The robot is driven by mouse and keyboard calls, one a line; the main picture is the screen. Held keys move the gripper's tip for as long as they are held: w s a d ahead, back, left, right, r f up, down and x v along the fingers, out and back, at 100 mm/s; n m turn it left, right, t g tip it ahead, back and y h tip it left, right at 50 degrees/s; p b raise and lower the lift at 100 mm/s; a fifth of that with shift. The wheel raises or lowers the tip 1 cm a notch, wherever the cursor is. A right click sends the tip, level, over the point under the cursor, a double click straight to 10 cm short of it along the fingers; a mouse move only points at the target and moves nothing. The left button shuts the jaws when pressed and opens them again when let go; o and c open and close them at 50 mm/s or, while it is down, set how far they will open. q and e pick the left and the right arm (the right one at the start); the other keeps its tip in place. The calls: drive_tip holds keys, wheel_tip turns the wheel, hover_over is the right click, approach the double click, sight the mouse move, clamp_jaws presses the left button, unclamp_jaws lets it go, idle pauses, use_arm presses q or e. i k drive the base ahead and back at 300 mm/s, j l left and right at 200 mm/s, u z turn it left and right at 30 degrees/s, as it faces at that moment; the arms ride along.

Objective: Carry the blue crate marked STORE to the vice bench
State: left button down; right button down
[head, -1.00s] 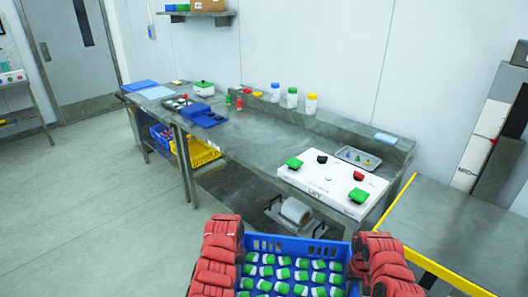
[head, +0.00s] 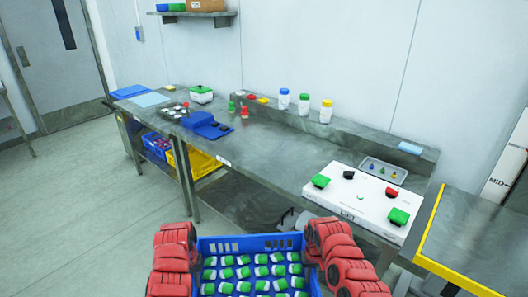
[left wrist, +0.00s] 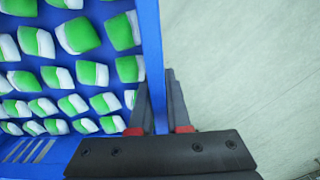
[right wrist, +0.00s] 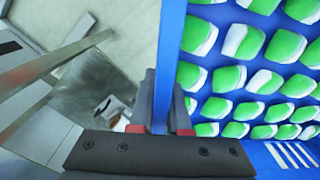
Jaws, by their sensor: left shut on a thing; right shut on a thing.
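The blue crate (head: 216,246) is in front of me at the bottom of the head view, filled with several green and white packs. Its side wall also shows in the left wrist view (left wrist: 152,45) and the right wrist view (right wrist: 170,45). My left gripper (left wrist: 157,100) is shut on the crate's left wall, one finger on each side. My right gripper (right wrist: 163,100) is shut on the opposite wall in the same way. Any STORE marking is hidden from these views. I see no vice on the benches in view.
A long steel bench (head: 265,150) runs ahead, with a white panel (head: 345,203) with green and black pads at its near right. A yellow-edged table (head: 480,225) stands on the right. Blue and yellow crates sit under the bench's left part. Open floor (head: 90,185) lies left.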

sight(276, 147)
drive_tip(key=i+j, duration=0.4)
drive_tip(key=j, duration=0.15)
drive_tip(key=i+j, duration=0.35)
drive_tip(key=j, duration=0.15)
